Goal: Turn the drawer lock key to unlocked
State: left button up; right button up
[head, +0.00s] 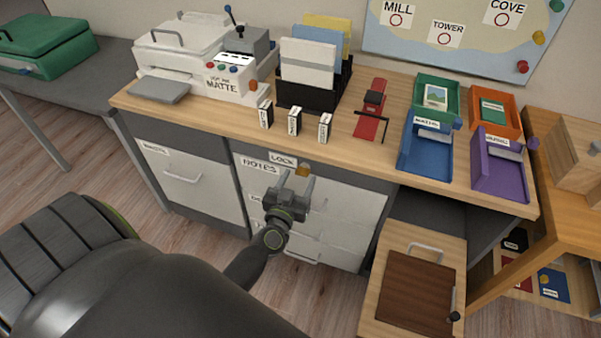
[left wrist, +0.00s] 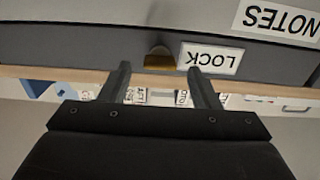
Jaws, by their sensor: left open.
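The drawer lock key (head: 302,170) is a small brass-coloured piece on the desk's front, just right of the white LOCK label (head: 283,160). In the left wrist view, which is upside down, the key (left wrist: 158,60) shows beyond and between my fingertips, beside the LOCK label (left wrist: 211,59). My left gripper (head: 294,181) is open and empty, pointing at the desk front with its fingers on either side of the key's line. I cannot tell how far the fingertips are from it, nor which way the key is turned. My right gripper is not in view.
The NOTES drawers (head: 345,205) are closed below the lock. The desk top (head: 215,108) overhangs them and holds a printer, file rack, boxes and coloured trays. A wooden board-like panel (head: 395,243) with a handle stands low at right.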

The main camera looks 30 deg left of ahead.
aim_at(303, 171)
pick_arm(q)
jog(key=shift+x, duration=1.15)
jog(key=c, duration=1)
